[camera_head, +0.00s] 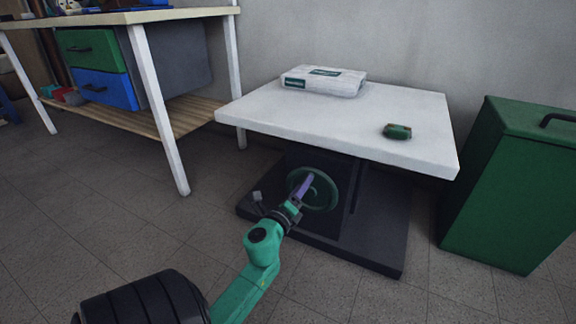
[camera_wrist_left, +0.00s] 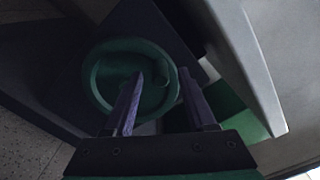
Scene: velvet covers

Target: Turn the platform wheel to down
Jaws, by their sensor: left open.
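A green round wheel (camera_head: 322,190) is mounted on the dark column under a white-topped platform (camera_head: 290,118). My left gripper (camera_head: 304,186) is in front of the wheel, its purple fingers overlapping it in the head view. In the left wrist view the wheel (camera_wrist_left: 100,72) lies ahead, left of the middle. My left gripper (camera_wrist_left: 160,88) is open there, with one finger over the wheel's face and the other to the right of its rim. I cannot tell whether a finger touches the wheel. The right gripper is not in view.
A white package (camera_head: 322,84) and a small green object (camera_head: 397,132) lie on the platform. The platform's dark base (camera_head: 375,250) spreads on the floor. A green bin (camera_head: 510,190) stands right, a workbench (camera_head: 160,112) left. Tiled floor in front is clear.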

